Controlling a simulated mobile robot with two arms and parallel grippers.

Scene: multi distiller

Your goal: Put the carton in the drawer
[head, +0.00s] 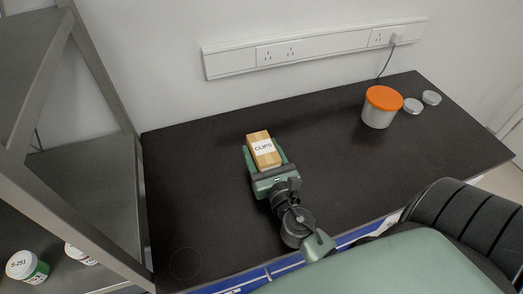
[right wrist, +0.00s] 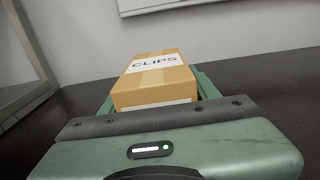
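The carton (head: 263,149) is a small tan box with a white "CLIPS" label, near the middle of the black worktop. It also shows in the right wrist view (right wrist: 155,83). My right gripper (head: 265,155) has its green fingers on either side of the carton, one left and one right. Whether both fingers press on it cannot be told. Blue fronts with white strips (head: 266,273) show under the worktop's front edge, perhaps drawers; no open drawer interior is visible. My left gripper is not in view.
A white tub with an orange lid (head: 381,106) stands at the back right of the worktop (head: 195,190), beside two small grey-lidded jars (head: 412,106). A metal shelf frame (head: 100,75) stands at the left, with labelled tubs (head: 27,267). A socket rail (head: 310,48) runs along the wall.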

